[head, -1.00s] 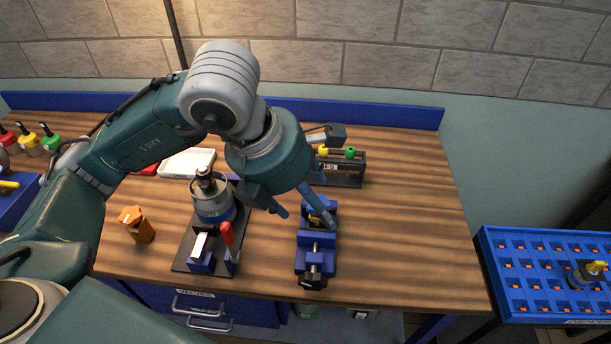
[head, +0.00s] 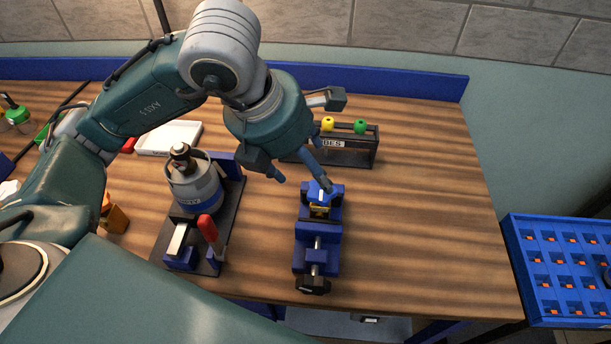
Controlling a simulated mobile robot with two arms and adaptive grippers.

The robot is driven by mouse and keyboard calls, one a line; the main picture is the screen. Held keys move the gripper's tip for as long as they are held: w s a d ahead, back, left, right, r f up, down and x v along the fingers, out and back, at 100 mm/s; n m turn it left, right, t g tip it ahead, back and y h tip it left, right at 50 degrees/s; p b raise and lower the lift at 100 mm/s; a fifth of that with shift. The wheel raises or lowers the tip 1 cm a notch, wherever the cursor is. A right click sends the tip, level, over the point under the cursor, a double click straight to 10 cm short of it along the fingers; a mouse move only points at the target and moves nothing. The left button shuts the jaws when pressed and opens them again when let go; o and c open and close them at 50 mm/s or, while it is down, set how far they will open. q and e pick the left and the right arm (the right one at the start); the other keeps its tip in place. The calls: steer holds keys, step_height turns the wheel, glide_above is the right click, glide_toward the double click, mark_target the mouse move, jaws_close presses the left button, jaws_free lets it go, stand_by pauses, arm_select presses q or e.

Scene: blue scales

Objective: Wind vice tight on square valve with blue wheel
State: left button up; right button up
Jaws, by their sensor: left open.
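The blue vice (head: 317,245) stands on the wooden bench, its black winding handle (head: 313,285) at the near end. A small brass-coloured valve (head: 319,210) sits between the jaws at its far end. A blue part shows just above the brass; I cannot tell whether it is the valve's wheel. My left gripper (head: 298,180) is open, its fingers pointing down over the vice's far end. One fingertip is at or just above the blue part; I cannot tell whether it touches. My right gripper is not in view.
Left of the vice stands a fixture with a grey cylinder (head: 194,186) and a red-handled clamp (head: 209,232). A black rack (head: 345,150) with yellow and green knobs stands behind. A blue crate (head: 560,265) is at the right. Bench right of the vice is clear.

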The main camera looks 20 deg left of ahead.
mark_target(321, 189)
arm_select(q)
steer(key=p+x, duration=0.1)
steer(key=x, duration=0.9)
steer(key=shift+s+a+f+p, duration=0.1)
steer(key=shift+s+f+p, duration=0.05)
steer(key=shift+f+p, duration=0.15)
steer(key=shift+w+f, duration=0.25)
steer(key=shift+f, duration=0.4)
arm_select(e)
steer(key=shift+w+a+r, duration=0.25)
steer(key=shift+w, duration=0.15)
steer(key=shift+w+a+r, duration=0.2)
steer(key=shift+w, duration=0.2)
arm_select(q)
steer(key=shift+c, duration=0.5)
steer(key=c, duration=1.6)
steer(key=shift+o, duration=0.2)
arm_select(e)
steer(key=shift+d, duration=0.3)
arm_select(q)
steer(key=shift+w+b, duration=0.2)
steer(key=shift+b, duration=0.15)
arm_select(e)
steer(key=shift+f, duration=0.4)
